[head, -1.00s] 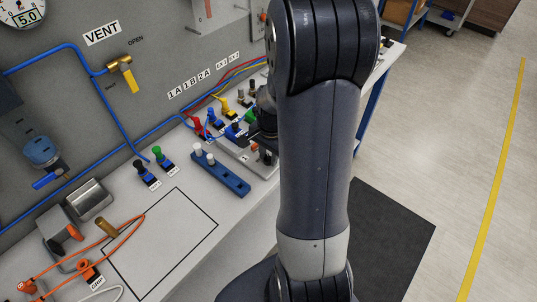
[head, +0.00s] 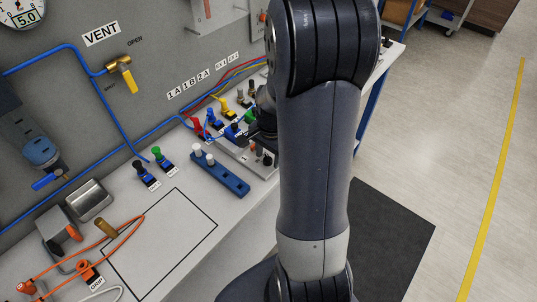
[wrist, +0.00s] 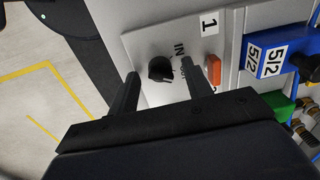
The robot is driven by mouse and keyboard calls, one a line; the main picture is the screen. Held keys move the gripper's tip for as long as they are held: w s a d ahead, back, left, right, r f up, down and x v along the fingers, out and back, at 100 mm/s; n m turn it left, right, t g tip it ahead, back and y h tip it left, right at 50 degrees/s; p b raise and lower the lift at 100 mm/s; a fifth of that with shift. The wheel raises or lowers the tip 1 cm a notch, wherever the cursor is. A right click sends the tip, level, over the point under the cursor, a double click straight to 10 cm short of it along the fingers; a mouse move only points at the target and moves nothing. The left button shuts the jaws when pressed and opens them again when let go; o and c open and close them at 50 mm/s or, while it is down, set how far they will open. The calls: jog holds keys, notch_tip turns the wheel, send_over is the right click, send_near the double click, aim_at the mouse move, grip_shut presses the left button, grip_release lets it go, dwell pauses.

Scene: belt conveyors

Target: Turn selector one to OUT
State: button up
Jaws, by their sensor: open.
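Selector one is a round black knob (wrist: 160,69) on a light grey plate (wrist: 140,42) marked "1" in the wrist view. "IN" is printed beside it. Another word is mostly hidden behind a finger. The knob's exact pointing direction is hard to tell. My gripper (wrist: 160,78) is open, its two black fingers either side of the knob in the picture. Contact with the knob does not show. In the head view, my gripper is largely hidden behind my arm, above the small selector box (head: 257,153).
An orange piece (wrist: 213,67) sits close to the right finger. Blue "5/2" valves (wrist: 270,55) and a green block (wrist: 280,105) stand further right. In the head view, a blue bar with white knobs (head: 225,178) lies left of the box. Open floor (head: 410,140) lies right.

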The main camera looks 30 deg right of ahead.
aim_at(270, 161)
notch_tip(270, 161, up, 11)
jog(key=shift+s+d+f, duration=0.15)
jog(key=shift+s+f, duration=0.05)
jog(key=shift+s, duration=0.1)
jog(key=f, duration=1)
jog(key=shift+w+f, duration=0.3)
jog(key=shift+f, duration=0.1)
jog(key=shift+r, duration=0.1)
